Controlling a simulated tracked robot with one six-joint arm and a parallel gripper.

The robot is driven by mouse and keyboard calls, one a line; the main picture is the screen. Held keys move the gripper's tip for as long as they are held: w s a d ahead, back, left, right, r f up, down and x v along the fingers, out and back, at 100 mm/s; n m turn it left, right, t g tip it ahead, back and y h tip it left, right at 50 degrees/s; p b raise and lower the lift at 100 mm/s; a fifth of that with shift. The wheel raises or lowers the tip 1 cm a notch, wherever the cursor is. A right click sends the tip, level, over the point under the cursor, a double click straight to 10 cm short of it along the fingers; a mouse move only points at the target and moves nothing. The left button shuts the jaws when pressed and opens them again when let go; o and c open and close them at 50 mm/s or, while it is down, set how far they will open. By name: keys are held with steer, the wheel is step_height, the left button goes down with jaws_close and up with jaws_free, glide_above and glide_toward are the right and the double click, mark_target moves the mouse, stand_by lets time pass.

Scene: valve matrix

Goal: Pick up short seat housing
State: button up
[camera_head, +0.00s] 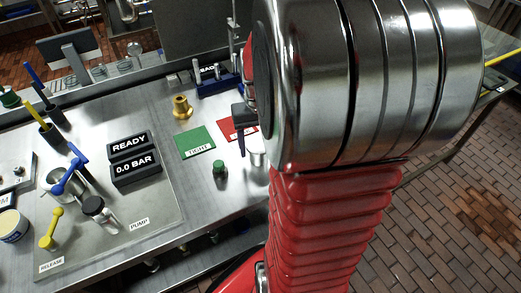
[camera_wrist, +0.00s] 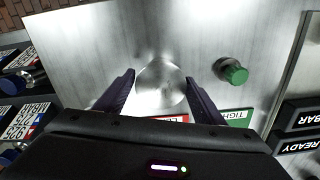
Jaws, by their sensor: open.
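A short silver cylinder (camera_head: 257,158), which seems to be the short seat housing, stands on the steel bench, partly hidden by my arm in the head view. In the wrist view the round silver piece (camera_wrist: 160,90) shows from above, between the fingers of my gripper (camera_wrist: 160,77). My gripper is open, with a dark finger on each side of the piece; I cannot tell how far above it they are. In the head view only a dark part of my gripper (camera_head: 241,144) shows beside the arm.
A green-capped part (camera_head: 220,168) stands near the silver piece and also shows in the wrist view (camera_wrist: 231,71). A green TIGHT mat (camera_head: 196,142), a red mat (camera_head: 232,128) and a brass fitting (camera_head: 182,108) lie behind. The READY display (camera_head: 129,145) is to the left.

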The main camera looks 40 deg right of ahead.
mark_target(259, 144)
steer(key=shift+f, duration=1.4)
steer(key=shift+c, duration=0.4)
steer(key=c, duration=0.8)
steer(key=shift+r, duration=0.1)
steer(key=shift+c, duration=0.2)
step_height(259, 144, up, 10)
steer(key=shift+f, duration=0.1)
